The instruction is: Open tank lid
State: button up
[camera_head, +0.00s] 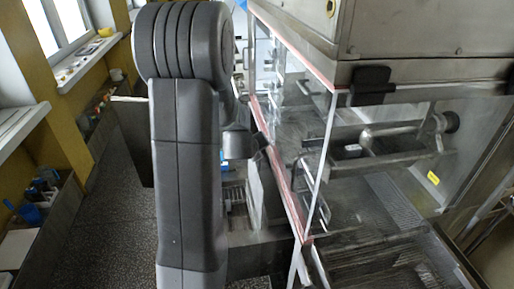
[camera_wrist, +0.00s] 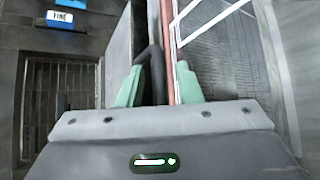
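A clear panel with a pinkish-red edge (camera_head: 283,183) stands on the near side of the steel machine; I cannot tell for sure that it is the tank lid. In the wrist view, the red edge (camera_wrist: 168,40) runs up between my green fingertips. A dark bent handle (camera_wrist: 152,66) is beside that edge, also between the fingers. My gripper (camera_wrist: 158,86) is open, one finger on each side of the handle and edge, with no clear grip on either. In the head view, my arm hides most of the gripper.
The machine's steel hood (camera_head: 430,35) is at the upper right, with a mesh belt (camera_head: 380,265) below. A window and sill with small items (camera_head: 85,62) line the left wall. The speckled floor (camera_head: 115,235) is clear left of my arm. A blue label (camera_wrist: 61,17) shows at upper left.

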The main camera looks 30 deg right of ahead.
jog(key=p+v, duration=0.4)
jog(key=v, duration=1)
jog(key=shift+f, duration=0.1)
jog(key=b+x, duration=0.4)
jog(key=x, duration=1)
jog(key=shift+a, duration=0.15)
